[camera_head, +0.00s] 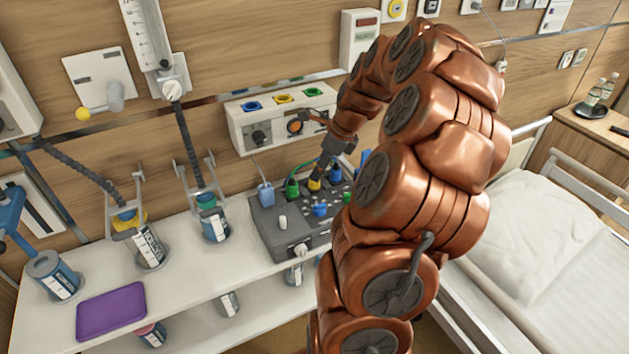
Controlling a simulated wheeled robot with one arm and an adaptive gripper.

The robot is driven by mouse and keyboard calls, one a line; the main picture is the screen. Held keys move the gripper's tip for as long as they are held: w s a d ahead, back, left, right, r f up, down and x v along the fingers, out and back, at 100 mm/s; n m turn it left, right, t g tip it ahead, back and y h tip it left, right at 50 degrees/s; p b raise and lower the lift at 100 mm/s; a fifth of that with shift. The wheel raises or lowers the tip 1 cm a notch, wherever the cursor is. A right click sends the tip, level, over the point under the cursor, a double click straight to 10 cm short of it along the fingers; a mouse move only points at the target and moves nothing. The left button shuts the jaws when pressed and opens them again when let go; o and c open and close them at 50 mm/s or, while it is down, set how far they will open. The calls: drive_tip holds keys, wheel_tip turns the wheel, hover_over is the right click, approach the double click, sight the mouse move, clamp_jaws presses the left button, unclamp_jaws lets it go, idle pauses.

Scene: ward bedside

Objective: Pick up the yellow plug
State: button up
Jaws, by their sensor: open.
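The yellow plug (314,186) stands in the dark grey device box on the shelf, between a green plug (292,189) and a blue plug (336,173). My gripper (320,172) is open and points down right at the top of the yellow plug. The gripper is small in this view, and I cannot tell whether its fingers touch the plug or stand around it. The fingers partly hide the plug's upper end.
The grey box (280,235) also bears blue knobs (320,209) and a light knob. A light blue plug (266,194) stands at its left. A wall panel with coloured sockets (240,122) is behind. Canisters and a purple pad (110,310) occupy the shelf's left. A bed (540,235) is right.

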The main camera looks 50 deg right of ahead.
drive_tip(key=shift+p+x, duration=0.75)
drive_tip(key=shift+x, duration=1.45)
drive_tip(key=shift+s+d+f, duration=0.1)
drive_tip(key=shift+s+d, duration=0.05)
clamp_jaws()
